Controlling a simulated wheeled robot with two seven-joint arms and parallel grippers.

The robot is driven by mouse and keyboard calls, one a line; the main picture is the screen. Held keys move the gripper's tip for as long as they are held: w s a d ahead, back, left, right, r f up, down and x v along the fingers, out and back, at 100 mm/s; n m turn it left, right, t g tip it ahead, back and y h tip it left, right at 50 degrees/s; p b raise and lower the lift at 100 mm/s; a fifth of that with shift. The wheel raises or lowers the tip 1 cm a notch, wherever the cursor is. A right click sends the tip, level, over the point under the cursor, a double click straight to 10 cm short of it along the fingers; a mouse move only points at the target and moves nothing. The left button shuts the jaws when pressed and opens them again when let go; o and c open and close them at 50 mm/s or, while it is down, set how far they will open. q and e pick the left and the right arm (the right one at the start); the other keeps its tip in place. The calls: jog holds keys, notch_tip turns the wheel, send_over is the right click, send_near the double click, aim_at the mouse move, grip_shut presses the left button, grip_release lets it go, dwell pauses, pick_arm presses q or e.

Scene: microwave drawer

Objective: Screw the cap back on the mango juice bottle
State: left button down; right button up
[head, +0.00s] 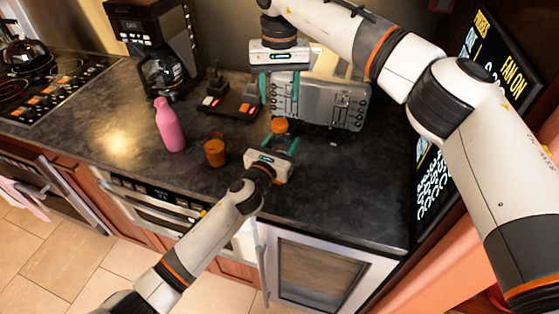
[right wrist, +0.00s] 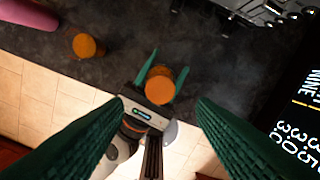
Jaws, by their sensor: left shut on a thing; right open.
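My left gripper (head: 281,142) is shut on an orange, round-topped thing (head: 280,126), which looks like the mango juice bottle. In the right wrist view it shows from above as an orange disc (right wrist: 160,88) between the left gripper's green fingers (right wrist: 162,78). I cannot tell whether that disc is a cap or the bottle's open top. My right gripper (head: 279,92) is open and empty above and behind it, fingers pointing down. In the right wrist view its fingers are wide apart at both sides. No separate loose cap can be made out.
An orange-brown cup-like container (head: 214,153) stands left of my left gripper, with a pink bottle (head: 170,126) beyond it. A silver appliance (head: 325,100) stands behind. A coffee maker (head: 160,55) and a dark object with orange-red parts (head: 229,103) are behind left. The counter's right front is clear.

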aim_at(280, 122)
notch_tip(280, 122, down, 7)
jog(key=shift+f, duration=0.2)
jog(key=shift+c, duration=0.4)
